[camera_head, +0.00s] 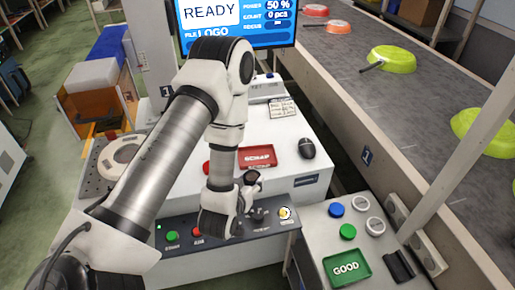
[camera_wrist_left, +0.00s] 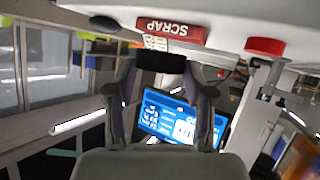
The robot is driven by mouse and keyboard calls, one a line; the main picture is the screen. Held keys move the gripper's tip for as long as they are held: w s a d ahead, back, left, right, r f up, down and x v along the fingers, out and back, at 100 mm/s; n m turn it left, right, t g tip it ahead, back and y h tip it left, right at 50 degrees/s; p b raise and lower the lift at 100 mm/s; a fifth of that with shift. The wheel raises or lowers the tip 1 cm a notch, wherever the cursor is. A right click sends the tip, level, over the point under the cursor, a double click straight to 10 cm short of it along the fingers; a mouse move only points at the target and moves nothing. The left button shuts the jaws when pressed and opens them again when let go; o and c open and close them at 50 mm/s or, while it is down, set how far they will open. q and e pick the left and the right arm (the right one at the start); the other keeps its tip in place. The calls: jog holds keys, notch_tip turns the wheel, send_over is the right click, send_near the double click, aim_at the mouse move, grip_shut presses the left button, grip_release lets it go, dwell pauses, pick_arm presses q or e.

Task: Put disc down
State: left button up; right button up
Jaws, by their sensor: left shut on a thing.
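My left gripper (camera_wrist_left: 162,66) is shut on a dark, nearly black disc (camera_wrist_left: 161,63), seen edge-on between the fingertips in the wrist view. In the head view the left gripper (camera_head: 251,182) is over the front part of the white table, near the control panel, and its wrist hides part of it. I cannot tell whether the disc touches the table. A red disc (camera_wrist_left: 265,46) lies on the table; the head view shows part of it (camera_head: 207,168) beside the forearm. A blue disc (camera_head: 336,209) and a green disc (camera_head: 347,231) are on the right-hand stand. My right gripper is out of view.
A red SCRAP tray (camera_head: 258,157) and a mouse (camera_head: 307,148) are on the table. A green GOOD tray (camera_head: 346,268) sits on the right-hand stand. The panel (camera_head: 263,233) has several buttons. Pans lie on the conveyor (camera_head: 330,60). A screen (camera_head: 270,22) stands behind.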

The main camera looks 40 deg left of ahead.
aim_at(254, 163)
pick_arm(q)
jog(key=shift+s+d+r+m+h+p, duration=0.3)
jog(key=shift+d+r+m+p, duration=0.15)
jog(key=shift+d+r, duration=0.25)
jog(key=shift+d, duration=0.15)
jog(key=w+a+p, duration=0.1)
jog(key=w+a, duration=0.2)
jog(key=w, duration=0.1)
jog(key=w+a+f+p, duration=0.1)
jog(key=w+a, duration=0.2)
jog(key=w, duration=0.1)
jog(key=w+a+f+p, duration=0.1)
jog(key=w+a+p, duration=0.1)
jog(key=w, duration=0.3)
jog(key=shift+a, duration=0.45)
notch_tip(254, 163, down, 3)
jog(key=shift+f+p, duration=0.15)
jog(key=shift+p, duration=0.4)
jog(key=shift+f, duration=0.4)
jog(key=o, duration=1)
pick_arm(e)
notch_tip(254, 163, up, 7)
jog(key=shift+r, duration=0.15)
pick_arm(q)
jog(key=shift+o, duration=0.2)
